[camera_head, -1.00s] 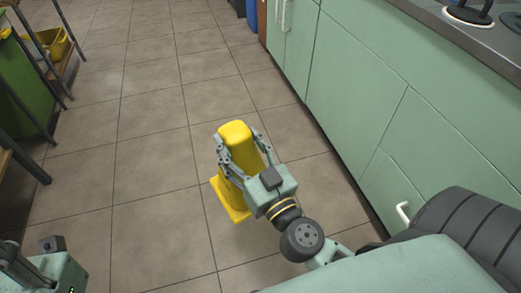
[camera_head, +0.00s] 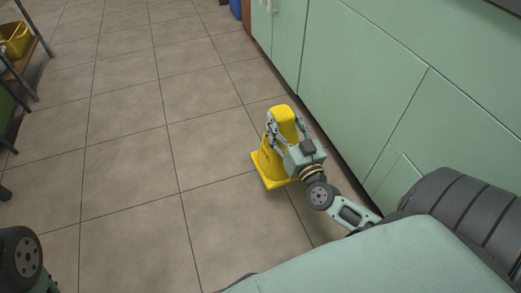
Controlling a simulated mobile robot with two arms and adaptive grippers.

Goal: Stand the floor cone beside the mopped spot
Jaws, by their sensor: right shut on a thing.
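The yellow floor cone (camera_head: 283,122) is upright in the middle right of the head view, its square base low at or just above the tiles; I cannot tell whether it touches them. My right gripper (camera_head: 281,133) is shut around the cone's upper body, and its hand hides part of the cone's right side. A dark, rounded part of my left arm shows at the lower left edge, but the left gripper itself is out of view. I see no distinct wet or mopped patch on the tiles.
Green cabinets (camera_head: 360,75) run along the right side, close to the cone. A rack with a yellow bucket (camera_head: 15,38) stands at the upper left. A blue bin (camera_head: 236,9) shows at the top. The tiled floor (camera_head: 130,150) at centre and left is clear.

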